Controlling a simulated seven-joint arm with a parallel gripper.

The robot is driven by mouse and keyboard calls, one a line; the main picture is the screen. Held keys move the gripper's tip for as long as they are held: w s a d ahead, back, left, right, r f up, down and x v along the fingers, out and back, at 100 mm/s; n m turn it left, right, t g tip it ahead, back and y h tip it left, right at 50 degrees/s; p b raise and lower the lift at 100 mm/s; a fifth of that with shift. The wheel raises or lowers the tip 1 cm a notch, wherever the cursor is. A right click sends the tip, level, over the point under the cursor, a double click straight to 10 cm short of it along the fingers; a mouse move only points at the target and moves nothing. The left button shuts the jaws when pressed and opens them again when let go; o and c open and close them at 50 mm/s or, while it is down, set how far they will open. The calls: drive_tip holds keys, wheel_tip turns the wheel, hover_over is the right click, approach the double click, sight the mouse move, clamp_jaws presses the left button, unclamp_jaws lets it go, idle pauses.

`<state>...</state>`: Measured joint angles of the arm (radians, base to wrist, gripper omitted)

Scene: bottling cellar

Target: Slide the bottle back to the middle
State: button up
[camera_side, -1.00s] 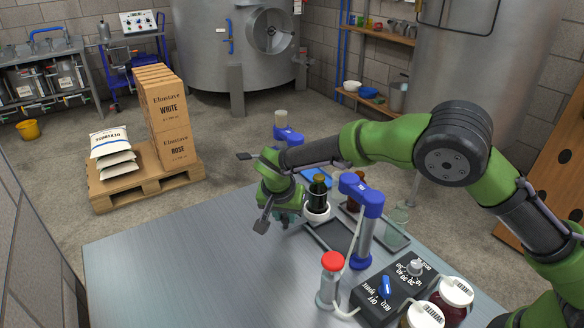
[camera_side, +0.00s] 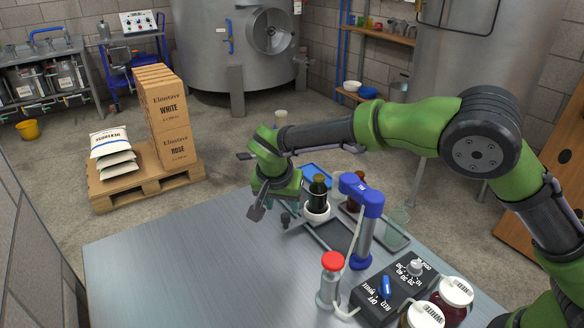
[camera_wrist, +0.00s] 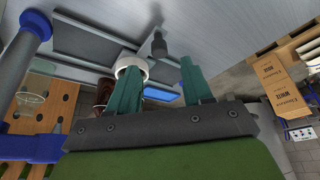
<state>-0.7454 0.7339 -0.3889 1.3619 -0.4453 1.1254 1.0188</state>
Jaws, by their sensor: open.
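A dark bottle (camera_side: 318,192) with a lighter cap stands upright in a white round holder (camera_side: 317,216) at the far edge of the grey table. My gripper (camera_side: 291,207) is just left of the bottle in the side view, its teal fingers partly hidden by the green hand. In the wrist view my gripper (camera_wrist: 163,80) shows two teal fingers spread apart with nothing between them. The white holder (camera_wrist: 131,64) appears behind the left finger there; the bottle cannot be made out clearly.
A blue-topped filling post (camera_side: 363,225) stands right of the bottle beside a dark tray (camera_side: 334,236). The table's left part (camera_side: 190,270) is clear.

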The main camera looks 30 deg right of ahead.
drive_tip(key=v, duration=1.1)
drive_tip(key=s+d+r+n+t+y, duration=0.2)
drive_tip(key=s+d, duration=0.7)
drive_tip(key=s, duration=0.2)
drive_tip(key=s+d+r+n+t+y, duration=0.2)
drive_tip(key=s+d+n+y, duration=0.1)
drive_tip(key=s+d, duration=0.6)
drive_tip(key=shift+s+d+r, duration=0.25)
drive_tip(key=shift+s+d, duration=0.05)
drive_tip(key=shift+s, duration=1.4)
